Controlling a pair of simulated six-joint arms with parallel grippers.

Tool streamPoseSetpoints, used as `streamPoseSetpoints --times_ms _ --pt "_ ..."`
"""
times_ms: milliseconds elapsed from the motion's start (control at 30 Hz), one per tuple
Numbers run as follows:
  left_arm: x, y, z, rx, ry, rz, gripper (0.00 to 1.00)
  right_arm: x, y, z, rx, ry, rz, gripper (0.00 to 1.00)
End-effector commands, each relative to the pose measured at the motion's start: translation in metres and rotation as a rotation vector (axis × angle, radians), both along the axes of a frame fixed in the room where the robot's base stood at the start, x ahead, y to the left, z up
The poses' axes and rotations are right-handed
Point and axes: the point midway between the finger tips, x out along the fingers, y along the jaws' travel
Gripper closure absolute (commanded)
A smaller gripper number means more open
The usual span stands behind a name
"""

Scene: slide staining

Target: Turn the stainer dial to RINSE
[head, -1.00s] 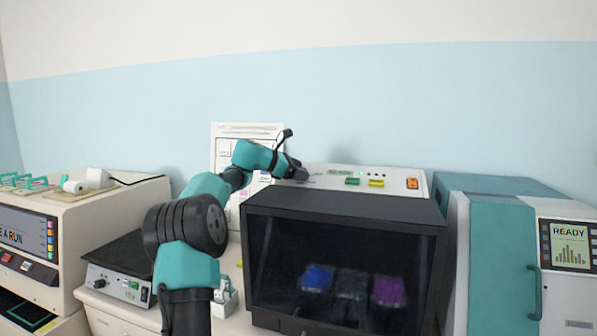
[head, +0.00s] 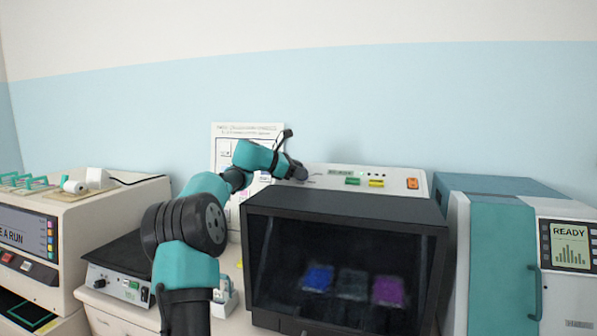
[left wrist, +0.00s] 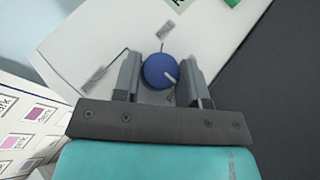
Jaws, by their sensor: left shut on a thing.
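The stainer (head: 330,205) stands in the middle, with a dark-windowed front and a white top panel. Its blue dial (left wrist: 158,72) shows in the left wrist view, with a white pointer line aimed to the lower right of that picture. My left gripper (left wrist: 161,74) is shut on the dial, one finger on each side. In the head view, my left gripper (head: 299,174) is at the left end of the top panel, and it hides the dial there. Small labels (left wrist: 94,78) lie around the dial, too blurred to read. My right gripper is out of view.
Green and yellow buttons (head: 376,183) and an orange switch (head: 413,183) sit on the panel to the right. A teal machine reading READY (head: 505,240) stands at right. A wall chart (head: 228,150) is behind my arm. A hotplate-like box (head: 120,270) is at left.

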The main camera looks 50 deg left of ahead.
Motion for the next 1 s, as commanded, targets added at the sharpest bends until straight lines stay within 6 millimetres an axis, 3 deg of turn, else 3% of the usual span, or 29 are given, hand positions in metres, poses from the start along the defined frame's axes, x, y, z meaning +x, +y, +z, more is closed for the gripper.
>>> streamPoseSetpoints --times_ms 567,600,833,1000 --pt "-0.0008 -0.0012 0.0012 -0.036 -0.023 0.103 0.85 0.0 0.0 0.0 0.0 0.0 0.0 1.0" --pt "-0.0007 -0.0012 0.0013 -0.036 -0.023 0.103 0.59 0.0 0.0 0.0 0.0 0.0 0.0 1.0" --pt "-0.0007 -0.0011 0.0006 -0.036 -0.022 0.103 0.37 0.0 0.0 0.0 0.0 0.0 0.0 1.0" --pt "-0.0006 -0.0011 0.0003 -0.036 -0.022 0.103 0.35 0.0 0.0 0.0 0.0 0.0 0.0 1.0"
